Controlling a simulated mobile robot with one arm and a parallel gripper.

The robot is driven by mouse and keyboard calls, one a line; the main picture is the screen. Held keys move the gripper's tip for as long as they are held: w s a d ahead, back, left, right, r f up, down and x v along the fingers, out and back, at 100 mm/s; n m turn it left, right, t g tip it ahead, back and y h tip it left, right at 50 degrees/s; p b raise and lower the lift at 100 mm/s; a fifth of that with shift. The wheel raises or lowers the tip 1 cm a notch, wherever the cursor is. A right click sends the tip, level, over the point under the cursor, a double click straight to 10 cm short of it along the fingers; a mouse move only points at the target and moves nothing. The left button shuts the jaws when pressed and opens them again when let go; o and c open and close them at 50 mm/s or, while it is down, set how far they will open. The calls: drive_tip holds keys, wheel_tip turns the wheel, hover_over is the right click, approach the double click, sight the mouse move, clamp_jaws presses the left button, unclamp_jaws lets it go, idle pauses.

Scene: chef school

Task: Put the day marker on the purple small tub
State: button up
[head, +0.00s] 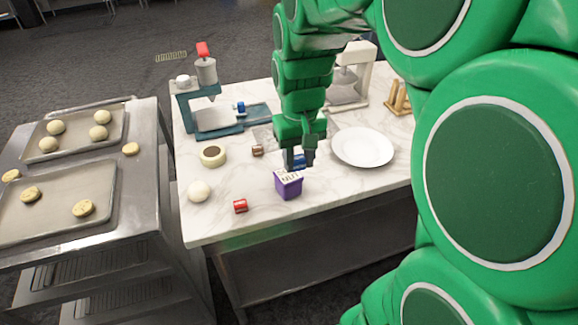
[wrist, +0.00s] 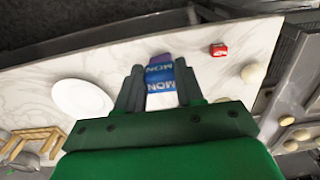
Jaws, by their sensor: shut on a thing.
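The purple small tub (head: 288,187) stands near the front edge of the marble counter, with a white lettered top. My gripper (head: 299,160) is just behind and above it in the head view. It is shut on the blue day marker (wrist: 160,74), which reads MON in the wrist view. Only a little blue of the marker shows between the fingers in the head view. A purple patch of the tub (wrist: 158,58) shows just past the marker in the wrist view. Whether marker and tub touch cannot be told.
A red piece (head: 240,206) and a white ball (head: 199,191) lie left of the tub. A white plate (head: 362,147) is to the right. A round tan container (head: 212,156), a brown piece (head: 257,150) and a teal press (head: 205,115) are farther back.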

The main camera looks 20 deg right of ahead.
drive_tip(key=w+f, duration=0.4)
drive_tip(key=w, duration=0.1)
drive_tip(key=w+f, duration=0.2)
drive_tip(key=shift+w+d+f, duration=0.3)
drive_tip(key=shift+d+f, duration=0.05)
drive_tip(key=shift+w+f, duration=0.4)
drive_tip(key=shift+f, duration=0.3)
wheel_tip(320, 180, down, 2)
drive_tip(key=shift+f, duration=0.25)
drive_tip(key=o, duration=1.2)
wheel_tip(320, 180, up, 11)
approach(297, 171)
drive_tip(key=s+a+f, duration=0.2)
drive_tip(key=s+f, duration=0.2)
drive_tip(key=f, duration=0.1)
drive_tip(key=shift+g, duration=0.9)
drive_tip(key=s+f, duration=0.1)
drive_tip(key=s, duration=0.4)
drive_tip(key=s+a+f, duration=0.1)
drive_tip(key=s, duration=0.5)
drive_tip(key=s+f, duration=0.1)
drive_tip(key=s, duration=0.4)
drive_tip(key=shift+s+a+f, duration=0.15)
drive_tip(key=shift+s+a, duration=0.1)
drive_tip(key=shift+s, duration=0.15)
